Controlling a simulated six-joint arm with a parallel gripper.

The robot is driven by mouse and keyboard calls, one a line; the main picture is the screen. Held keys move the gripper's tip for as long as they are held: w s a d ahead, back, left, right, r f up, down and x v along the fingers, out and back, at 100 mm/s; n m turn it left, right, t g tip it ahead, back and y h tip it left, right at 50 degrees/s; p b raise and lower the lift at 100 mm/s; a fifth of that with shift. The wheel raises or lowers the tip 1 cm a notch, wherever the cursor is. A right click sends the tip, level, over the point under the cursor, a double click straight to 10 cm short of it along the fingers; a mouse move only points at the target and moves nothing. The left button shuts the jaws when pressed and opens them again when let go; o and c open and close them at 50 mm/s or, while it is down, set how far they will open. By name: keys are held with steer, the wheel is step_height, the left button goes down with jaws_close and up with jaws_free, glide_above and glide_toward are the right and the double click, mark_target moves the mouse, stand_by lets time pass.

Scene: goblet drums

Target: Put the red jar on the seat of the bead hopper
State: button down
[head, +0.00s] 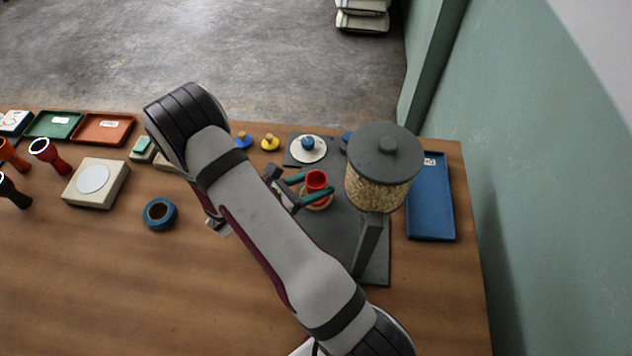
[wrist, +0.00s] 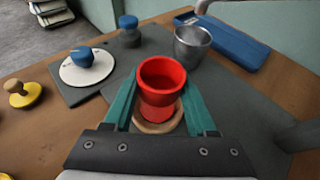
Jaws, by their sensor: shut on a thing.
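The red jar (head: 317,182) is a small open-topped red vessel with a flared rim; it also shows in the wrist view (wrist: 161,78). My gripper (head: 304,189) is shut on it, with a green finger on each side, and the jar is upright. A round tan ring (wrist: 143,125), which looks like the seat, lies on the dark base plate directly below the jar. I cannot tell whether the jar's foot touches it. The bead hopper (head: 381,185), a clear bead-filled drum with a dark grey lid, stands just right of the jar in the head view.
A grey metal cup (wrist: 193,48) stands beyond the jar. A blue tray (head: 430,197) lies right of the hopper. A white disc with a blue knob (head: 308,148) is behind. A blue ring (head: 160,213) and several goblet drums stand left. The front left table is clear.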

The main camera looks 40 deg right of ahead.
steer(key=shift+c, duration=1)
jaws_free()
steer(key=shift+f, duration=0.1)
steer(key=v, duration=1.1)
steer(key=s+a+r+m+g+y, duration=0.35)
steer(key=s+r+m+y, duration=0.45)
steer(key=s+r+m, duration=0.45)
steer(key=s+a+r+m+t+y, duration=0.1)
steer(key=s+a+m+t+y, duration=0.2)
steer(key=s+a+m+y, duration=0.3)
steer(key=a+m+y, duration=0.1)
steer(key=m, duration=0.4)
steer(key=shift+a, duration=0.25)
